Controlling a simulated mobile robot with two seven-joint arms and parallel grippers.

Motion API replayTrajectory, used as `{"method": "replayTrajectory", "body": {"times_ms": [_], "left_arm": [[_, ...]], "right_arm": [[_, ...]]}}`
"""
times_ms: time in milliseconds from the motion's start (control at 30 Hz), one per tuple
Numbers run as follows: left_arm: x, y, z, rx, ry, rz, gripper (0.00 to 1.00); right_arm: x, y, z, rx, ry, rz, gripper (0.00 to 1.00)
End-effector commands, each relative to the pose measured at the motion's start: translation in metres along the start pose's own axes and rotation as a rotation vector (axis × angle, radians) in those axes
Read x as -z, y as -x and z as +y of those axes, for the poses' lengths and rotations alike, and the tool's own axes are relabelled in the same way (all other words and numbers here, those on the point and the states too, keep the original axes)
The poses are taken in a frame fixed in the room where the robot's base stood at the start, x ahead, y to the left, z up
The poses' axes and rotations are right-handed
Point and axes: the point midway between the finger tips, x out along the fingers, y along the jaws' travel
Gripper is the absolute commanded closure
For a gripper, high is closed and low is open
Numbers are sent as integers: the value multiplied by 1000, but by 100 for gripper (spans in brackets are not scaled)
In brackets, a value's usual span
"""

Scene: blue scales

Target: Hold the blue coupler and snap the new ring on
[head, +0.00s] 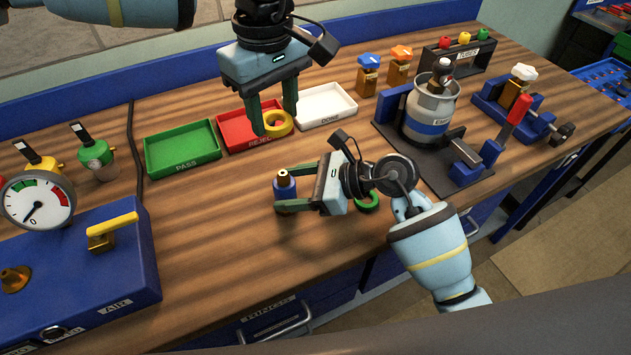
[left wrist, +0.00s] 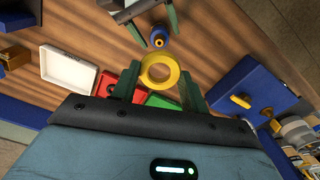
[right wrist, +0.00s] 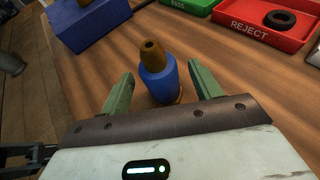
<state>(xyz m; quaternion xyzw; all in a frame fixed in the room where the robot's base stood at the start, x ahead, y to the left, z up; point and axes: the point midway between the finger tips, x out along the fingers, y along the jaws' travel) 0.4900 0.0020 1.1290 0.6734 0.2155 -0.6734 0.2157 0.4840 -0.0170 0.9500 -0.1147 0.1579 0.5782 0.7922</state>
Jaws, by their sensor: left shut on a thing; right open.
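A yellow ring (head: 284,128) is held between the fingers of my left gripper (head: 275,122), which is shut on it above the work area; the ring also shows in the left wrist view (left wrist: 174,70). The blue coupler (head: 286,188), with a brass-coloured tip, stands upright on the bench. My right gripper (head: 281,194) is open, its fingers on either side of the coupler. In the right wrist view the coupler (right wrist: 158,84) stands between the fingers with visible gaps. A green ring (head: 367,204) lies on the bench, partly hidden by my right arm.
Green PASS (head: 182,167), red REJECT (head: 238,147) and white DONE (head: 326,115) trays stand behind. A black ring (right wrist: 279,19) lies in REJECT. A blue gauge box (head: 90,275) stands left, a clamp stand with canister (head: 428,110) right. Bench left of the coupler is clear.

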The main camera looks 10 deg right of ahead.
Motion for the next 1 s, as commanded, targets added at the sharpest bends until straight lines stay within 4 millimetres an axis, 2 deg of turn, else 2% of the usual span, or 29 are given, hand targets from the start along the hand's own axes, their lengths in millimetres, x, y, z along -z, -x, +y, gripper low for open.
{"method": "replayTrajectory", "body": {"times_ms": [200, 567, 900, 1000], "left_arm": [[0, 0, 0, 0, 0, 0, 80], [0, 0, 0, 0, 0, 0, 80], [0, 0, 0, 0, 0, 0, 80], [0, 0, 0, 0, 0, 0, 80]], "right_arm": [[-1, -18, 0, 0, 1, -1, 37], [0, -22, 0, 0, 1, 0, 37], [0, -22, 0, 0, 1, 0, 81], [0, -22, 0, 0, 1, 0, 92]]}}
